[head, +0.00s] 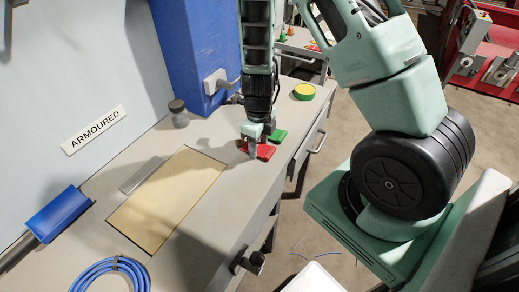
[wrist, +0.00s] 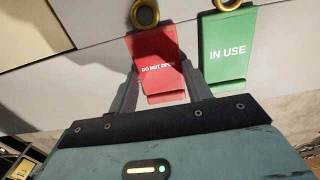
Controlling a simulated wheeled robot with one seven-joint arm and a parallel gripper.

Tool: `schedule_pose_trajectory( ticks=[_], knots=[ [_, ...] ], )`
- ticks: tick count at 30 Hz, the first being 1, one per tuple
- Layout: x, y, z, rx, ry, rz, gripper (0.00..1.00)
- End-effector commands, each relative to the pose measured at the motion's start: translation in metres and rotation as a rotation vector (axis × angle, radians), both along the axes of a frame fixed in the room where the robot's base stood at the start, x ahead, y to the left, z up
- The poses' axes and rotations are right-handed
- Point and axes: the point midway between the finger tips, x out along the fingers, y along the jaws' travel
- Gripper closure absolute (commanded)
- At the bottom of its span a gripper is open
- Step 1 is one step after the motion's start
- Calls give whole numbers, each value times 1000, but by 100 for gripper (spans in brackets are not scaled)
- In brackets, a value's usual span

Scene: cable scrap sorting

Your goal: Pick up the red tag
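The red tag (wrist: 158,52) reads "DO NOT OPEN" and has a brass ring at its far end. It lies on the grey bench top, and in the head view the red tag (head: 265,151) shows partly behind a finger. My gripper (wrist: 161,72) is low over the bench with its fingers apart, one on each side of the red tag's near part. A small gap shows at the left finger; whether the right finger touches the tag I cannot tell. In the head view my gripper (head: 260,134) points down at the tag.
A green "IN USE" tag (wrist: 228,48) lies close to the right of the red tag. A green-yellow tape roll (head: 304,91), dark-capped jar (head: 179,117), blue cabinet (head: 190,50) and blue cable coil (head: 112,275) are around. The bench edge is close on the right.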

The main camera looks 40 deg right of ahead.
Motion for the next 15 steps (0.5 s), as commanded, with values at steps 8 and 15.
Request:
schedule_pose_trajectory(
  ticks=[8,15],
  knots=[
    [0,0,1,0,0,0,72],
    [1,1,31,-1,-4,4,72]
  ],
)
